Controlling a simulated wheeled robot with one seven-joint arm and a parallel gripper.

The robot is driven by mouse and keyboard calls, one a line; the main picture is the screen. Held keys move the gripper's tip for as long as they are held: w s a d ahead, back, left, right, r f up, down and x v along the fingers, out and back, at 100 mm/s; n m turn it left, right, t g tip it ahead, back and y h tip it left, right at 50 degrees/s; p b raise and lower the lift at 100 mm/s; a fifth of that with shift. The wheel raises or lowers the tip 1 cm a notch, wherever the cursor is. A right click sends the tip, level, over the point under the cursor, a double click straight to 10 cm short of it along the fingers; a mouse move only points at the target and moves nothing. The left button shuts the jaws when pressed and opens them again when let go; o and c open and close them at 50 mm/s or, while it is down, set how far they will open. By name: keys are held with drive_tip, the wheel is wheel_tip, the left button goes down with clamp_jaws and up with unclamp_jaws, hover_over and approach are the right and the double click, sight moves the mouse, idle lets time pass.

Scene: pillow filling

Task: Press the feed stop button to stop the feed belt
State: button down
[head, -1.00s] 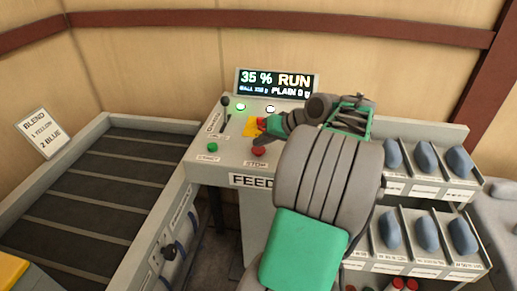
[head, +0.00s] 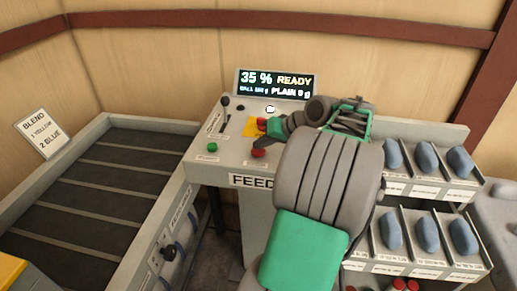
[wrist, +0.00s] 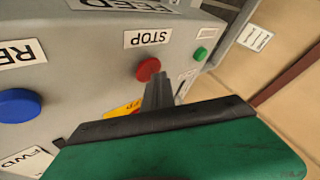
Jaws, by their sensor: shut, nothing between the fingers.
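The red stop button (head: 258,153) sits on the sloped top of the feed console (head: 230,160), above its STOP label. In the wrist view the red button (wrist: 148,68) is just beyond my closed fingertips (wrist: 158,84). They appear at or very close to it; I cannot tell if they touch. My gripper (head: 268,142) is shut and empty. The console display (head: 275,84) reads 35 % READY. The feed belt (head: 90,190), dark with pale slats, lies at the left.
A green button (head: 212,147) and a lever (head: 225,104) are left of the stop button. A yellow patch (head: 251,126) with another red control lies behind it. Racks of blue-grey pieces (head: 426,158) stand right. A blue button (wrist: 18,104) shows in the wrist view.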

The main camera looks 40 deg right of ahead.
sight(261, 151)
drive_tip(key=shift+r+p, duration=0.9)
drive_tip(key=shift+p, duration=0.05)
wheel_tip(261, 151, up, 5)
drive_tip(key=p, duration=0.4)
drive_tip(key=shift+p, duration=0.3)
